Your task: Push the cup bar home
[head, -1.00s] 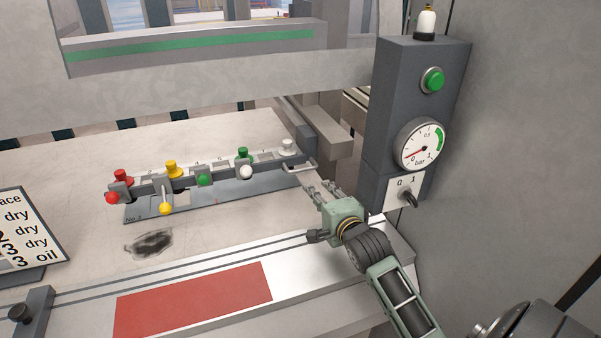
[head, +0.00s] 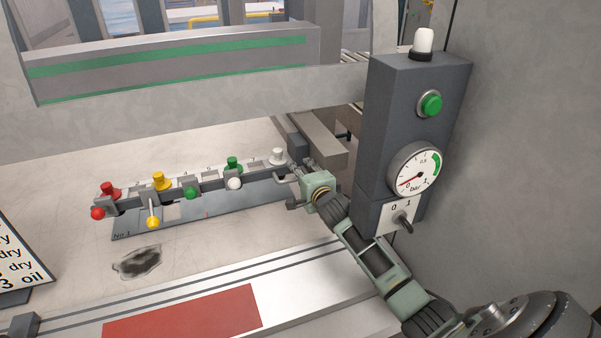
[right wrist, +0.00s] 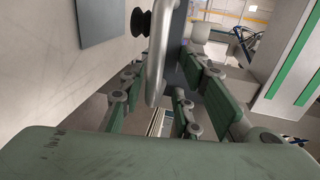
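The cup bar (head: 208,188) is a grey bar with red, yellow, green and white fittings, lying along a grey plate marked No 1. A silver loop handle (head: 284,180) is at its right end; in the right wrist view the handle (right wrist: 157,65) stands between my fingers. My right gripper (head: 303,167) is at the right end of the bar, beside the handle. Its fingers (right wrist: 163,85) look spread, with gaps beside the handle. Whether any finger touches the handle I cannot tell. My left gripper is not in view.
A dark control box (head: 385,130) with a green button, gauge and 0/1 switch stands close to the right of my arm. A grey beam (head: 200,85) crosses above the bar. A red panel (head: 185,312) lies in front. A dark smudge (head: 137,261) marks the bare table.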

